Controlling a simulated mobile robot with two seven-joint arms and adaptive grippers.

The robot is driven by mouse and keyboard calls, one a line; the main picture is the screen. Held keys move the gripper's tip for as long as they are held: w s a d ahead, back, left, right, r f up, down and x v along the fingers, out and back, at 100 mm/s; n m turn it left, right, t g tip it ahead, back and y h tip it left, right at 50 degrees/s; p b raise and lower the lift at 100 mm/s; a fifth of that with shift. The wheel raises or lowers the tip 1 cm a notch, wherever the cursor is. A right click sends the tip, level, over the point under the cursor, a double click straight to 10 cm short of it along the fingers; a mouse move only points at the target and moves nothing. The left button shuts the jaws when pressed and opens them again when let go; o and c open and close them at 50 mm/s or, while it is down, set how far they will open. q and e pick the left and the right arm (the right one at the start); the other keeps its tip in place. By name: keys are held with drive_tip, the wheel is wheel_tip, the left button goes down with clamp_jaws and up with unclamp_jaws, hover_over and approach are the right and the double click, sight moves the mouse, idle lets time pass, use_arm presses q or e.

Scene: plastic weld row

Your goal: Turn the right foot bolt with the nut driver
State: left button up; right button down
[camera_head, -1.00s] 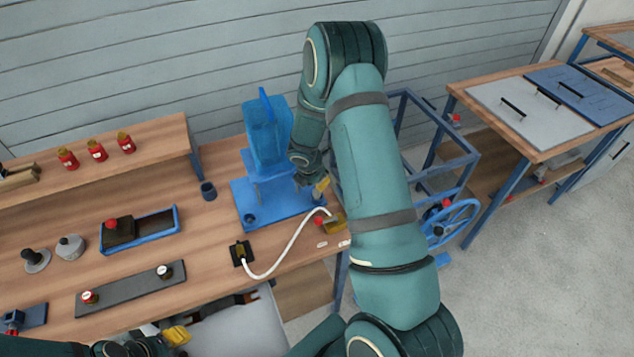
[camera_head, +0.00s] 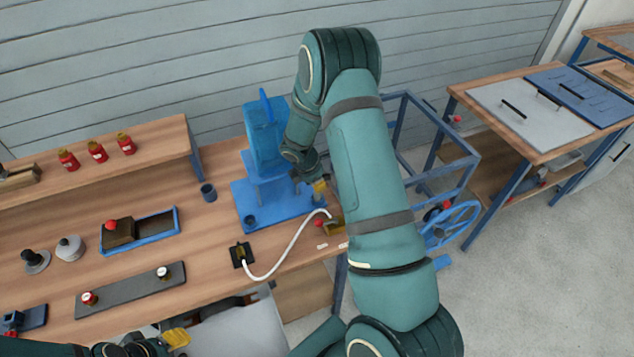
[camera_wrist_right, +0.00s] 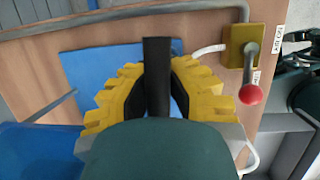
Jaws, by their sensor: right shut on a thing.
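The blue machine (camera_head: 266,138) stands on a blue base plate (camera_head: 270,208) at the bench's right end. A small round blue fitting (camera_head: 250,219) sits at the plate's front left corner; I cannot tell whether it is a foot bolt. My right gripper (camera_head: 318,188) is over the plate's right side. In the right wrist view its yellow fingers (camera_wrist_right: 158,95) are shut on a dark upright shaft, the nut driver (camera_wrist_right: 157,62). The right foot bolt and the driver's tip are hidden. My left gripper (camera_head: 176,338) is low at the bottom edge; its jaw opening is unclear.
A lever box with a red knob (camera_wrist_right: 250,94) sits beside the plate, near the bench's edge. A white cable (camera_head: 290,253) runs to a black socket (camera_head: 241,254). A dark cup (camera_head: 208,192) stands left of the plate. A blue frame (camera_head: 432,150) is beyond the bench.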

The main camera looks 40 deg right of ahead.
drive_tip(key=shift+f+b, duration=0.9)
drive_tip(key=shift+f, duration=0.05)
idle(1.2)
